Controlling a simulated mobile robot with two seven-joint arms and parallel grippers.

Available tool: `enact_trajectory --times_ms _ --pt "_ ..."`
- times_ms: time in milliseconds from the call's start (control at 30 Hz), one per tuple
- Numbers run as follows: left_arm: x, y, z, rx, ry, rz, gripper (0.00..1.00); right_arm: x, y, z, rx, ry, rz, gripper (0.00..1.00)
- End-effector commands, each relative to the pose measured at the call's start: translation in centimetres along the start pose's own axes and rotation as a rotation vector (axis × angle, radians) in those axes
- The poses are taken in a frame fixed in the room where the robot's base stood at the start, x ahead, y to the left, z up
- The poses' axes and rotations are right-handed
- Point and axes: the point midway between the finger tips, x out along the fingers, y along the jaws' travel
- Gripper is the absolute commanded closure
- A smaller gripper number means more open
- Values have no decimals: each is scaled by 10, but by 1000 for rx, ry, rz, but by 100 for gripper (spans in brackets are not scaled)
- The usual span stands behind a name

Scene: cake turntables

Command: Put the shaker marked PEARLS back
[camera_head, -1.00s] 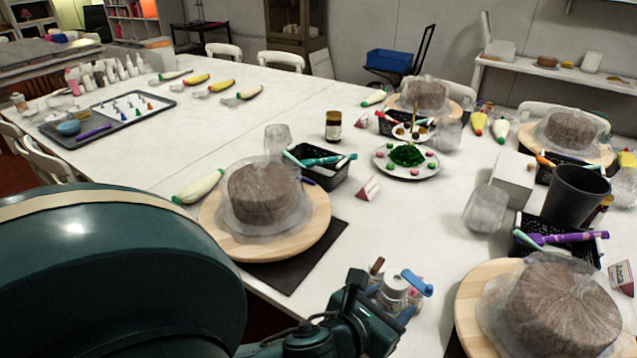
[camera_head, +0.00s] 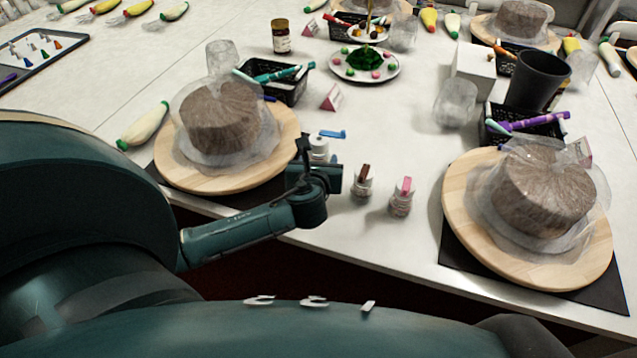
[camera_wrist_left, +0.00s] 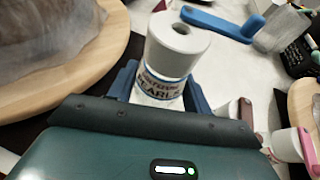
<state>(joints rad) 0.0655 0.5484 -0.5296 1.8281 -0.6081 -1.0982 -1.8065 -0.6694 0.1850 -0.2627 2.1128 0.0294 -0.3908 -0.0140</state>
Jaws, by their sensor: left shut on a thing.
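The PEARLS shaker (camera_wrist_left: 168,65) is a white bottle with a holed grey-white top and a printed label in the left wrist view. My left gripper (camera_wrist_left: 160,90) is shut around its body. In the head view, my left gripper (camera_head: 322,178) is at the table's near edge, right of the left cake. The shaker's pale top (camera_head: 318,148) shows just beyond it, its lower part hidden by the gripper. A blue piece (camera_head: 332,134) shows beside the top; I cannot tell whether it joins the shaker. Whether the shaker touches the table is unclear. My right gripper is not in view.
Two more shakers, one brown-tagged (camera_head: 362,184) and one pink-tagged (camera_head: 401,198), stand to the right. Wrapped cakes on wooden turntables (camera_head: 285,150) (camera_head: 460,190) flank them. A small folded card (camera_head: 332,97) and a black basket (camera_head: 290,92) stand behind. Bare table lies around the shakers.

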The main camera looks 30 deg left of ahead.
Motion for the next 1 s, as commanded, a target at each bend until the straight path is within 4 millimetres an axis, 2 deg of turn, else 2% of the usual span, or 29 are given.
enact_trajectory --times_ms 33,100,267,500,833,867,1000 --pt "4 0 -10 2 1 0 79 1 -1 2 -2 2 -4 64" --pt "7 0 -17 1 0 0 79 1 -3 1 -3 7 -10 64" --pt "11 0 -27 2 -1 -2 79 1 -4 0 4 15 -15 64" --pt "23 0 -56 3 0 -2 79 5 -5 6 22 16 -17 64" --pt "24 0 -58 3 -1 -3 79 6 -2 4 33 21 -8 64" --pt "24 0 -59 3 0 -3 50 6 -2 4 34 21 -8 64" --pt "24 0 -58 3 0 -3 38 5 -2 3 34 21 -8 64"
